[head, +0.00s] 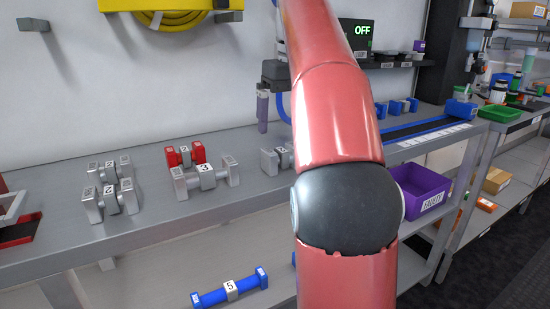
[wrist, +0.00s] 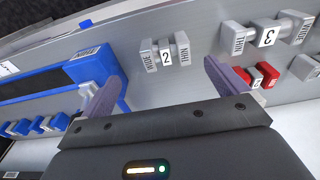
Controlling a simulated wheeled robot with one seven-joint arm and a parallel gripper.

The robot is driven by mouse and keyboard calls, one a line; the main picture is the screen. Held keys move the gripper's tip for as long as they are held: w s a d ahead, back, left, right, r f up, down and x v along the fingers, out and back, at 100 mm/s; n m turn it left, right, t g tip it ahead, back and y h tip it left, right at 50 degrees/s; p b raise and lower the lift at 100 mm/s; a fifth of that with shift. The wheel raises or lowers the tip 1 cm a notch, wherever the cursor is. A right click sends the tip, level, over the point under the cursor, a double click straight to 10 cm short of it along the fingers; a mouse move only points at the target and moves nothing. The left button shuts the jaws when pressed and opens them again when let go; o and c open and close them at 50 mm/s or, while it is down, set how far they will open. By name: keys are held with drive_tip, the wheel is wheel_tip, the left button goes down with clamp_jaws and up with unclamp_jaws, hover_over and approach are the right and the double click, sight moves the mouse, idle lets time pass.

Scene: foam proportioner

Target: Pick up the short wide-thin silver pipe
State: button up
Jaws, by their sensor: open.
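A short silver pipe (wrist: 166,54) lies on the grey bench in the wrist view. Its left end reads WIDE, its right end THIN, and its middle tag reads 2. In the head view a silver pipe (head: 273,160) shows just left of my arm, partly hidden by it. My gripper (wrist: 162,70) is open and empty, its two purple-grey fingers spread to either side below the pipe in the wrist view.
A larger silver pipe (head: 206,176) and a red pipe (head: 185,154) lie to the left, with two silver pipes (head: 110,199) farther left. A blue-edged conveyor (head: 418,130) is to the right. A purple bin (head: 421,196) sits below. A blue pipe (head: 229,289) lies on the lower shelf.

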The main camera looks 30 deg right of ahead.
sight(282, 150)
drive_tip(key=shift+w+a+f+b, duration=0.15)
drive_tip(key=shift+w+f+b, duration=0.1)
drive_tip(key=shift+f, duration=0.85)
drive_tip(key=shift+w+a+f+b, duration=0.15)
drive_tip(key=shift+w+f+b, duration=0.1)
drive_tip(key=shift+f, duration=0.9)
drive_tip(key=shift+w+a+f+b, duration=0.15)
drive_tip(key=shift+w+f, duration=0.1)
drive_tip(key=shift+f, duration=0.85)
drive_tip(key=c, duration=1.2)
